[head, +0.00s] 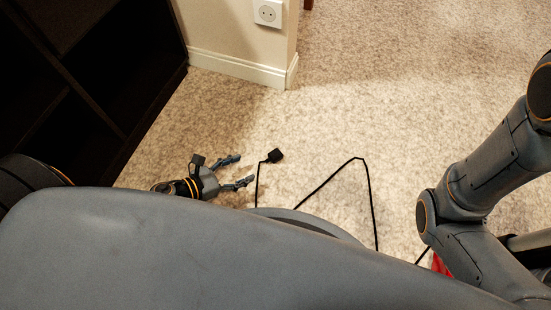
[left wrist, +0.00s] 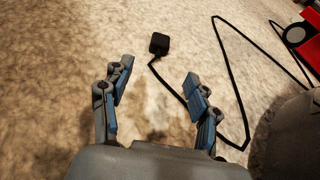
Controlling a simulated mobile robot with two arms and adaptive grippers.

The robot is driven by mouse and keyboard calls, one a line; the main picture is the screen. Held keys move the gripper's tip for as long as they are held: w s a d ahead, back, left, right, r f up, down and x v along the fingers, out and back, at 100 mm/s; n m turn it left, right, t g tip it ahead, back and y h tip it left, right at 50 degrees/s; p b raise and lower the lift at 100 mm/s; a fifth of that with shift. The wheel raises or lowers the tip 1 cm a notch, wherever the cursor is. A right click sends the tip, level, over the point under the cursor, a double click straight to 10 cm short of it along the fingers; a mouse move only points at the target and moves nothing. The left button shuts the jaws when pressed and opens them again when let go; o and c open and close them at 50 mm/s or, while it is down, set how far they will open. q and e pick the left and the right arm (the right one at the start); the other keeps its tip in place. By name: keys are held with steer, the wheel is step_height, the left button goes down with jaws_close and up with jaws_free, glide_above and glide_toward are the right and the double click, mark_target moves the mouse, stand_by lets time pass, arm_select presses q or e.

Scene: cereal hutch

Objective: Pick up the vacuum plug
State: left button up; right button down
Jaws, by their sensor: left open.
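The vacuum plug (head: 275,155) is a small black block on a thin black cord, lying on the beige carpet. It also shows in the left wrist view (left wrist: 159,44), beyond my fingertips and between their lines. My left gripper (head: 240,170) is open and empty, low over the carpet, just left of the plug in the head view. Its blue-padded fingers (left wrist: 160,80) are spread apart in the left wrist view. The plug is not between the fingers. My right arm shows at the right of the head view, but its gripper is not seen.
The black cord (head: 371,195) runs in a bent loop over the carpet. A red object (left wrist: 305,38) lies at the upper right in the wrist view. A wall outlet (head: 268,12) is above the baseboard (head: 236,67). A dark shelf (head: 95,75) stands at left. Carpet beyond the plug is clear.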

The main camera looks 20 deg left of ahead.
mark_target(270, 157)
arm_select(q)
steer(key=b+x, duration=0.1)
steer(key=x, duration=0.5)
steer(key=shift+w+d+b, duration=0.15)
steer(key=shift+b, duration=0.15)
steer(key=b+x, duration=0.2)
steer(key=x, duration=0.2)
steer(key=shift+w+d, duration=0.1)
steer(key=shift+w, duration=0.05)
steer(key=shift+w+d+f, duration=0.1)
steer(key=shift+w+d, duration=0.15)
steer(key=shift+w, duration=0.05)
jaws_close()
